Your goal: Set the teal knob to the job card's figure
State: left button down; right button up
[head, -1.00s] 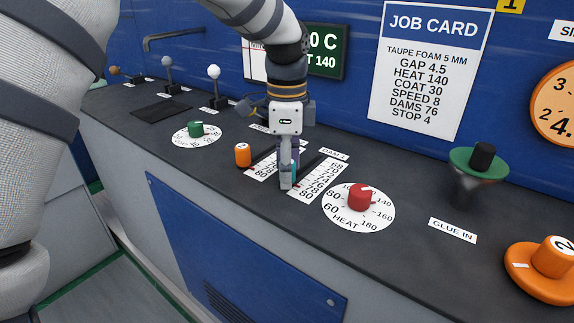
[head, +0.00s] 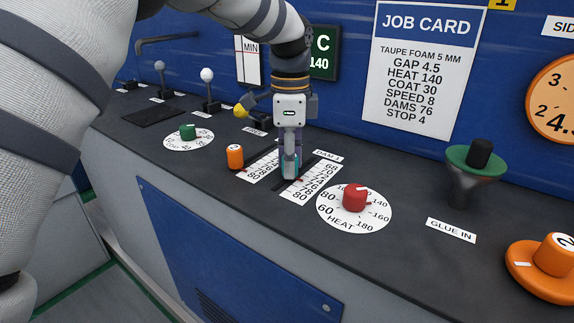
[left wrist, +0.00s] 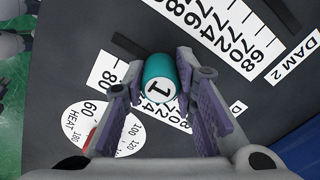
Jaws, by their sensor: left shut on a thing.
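The teal knob with a "1" on its top (left wrist: 158,72) stands in the slot of the DAM 1 scale. My left gripper (head: 290,170) points down with its fingers around the knob, shut on it; it also shows in the left wrist view (left wrist: 165,95). The DAM 1 scale (head: 317,178) carries figures from 68 at the back to 80 at the front. A small red pointer shows beside the fingers, but its exact reading is unclear. The job card (head: 419,75) on the blue wall reads DAMS 76. My right gripper is not in view.
The orange knob (head: 235,157) stands left, by the second scale. The red HEAT knob (head: 354,197) sits close to the right, the green dial knob (head: 187,132) farther left. A funnel with a green rim (head: 465,175) stands right. The counter's front strip is clear.

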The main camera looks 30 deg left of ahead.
pick_arm(q)
jog(key=c, duration=1.3)
grip_release()
notch_tip(320, 180, up, 12)
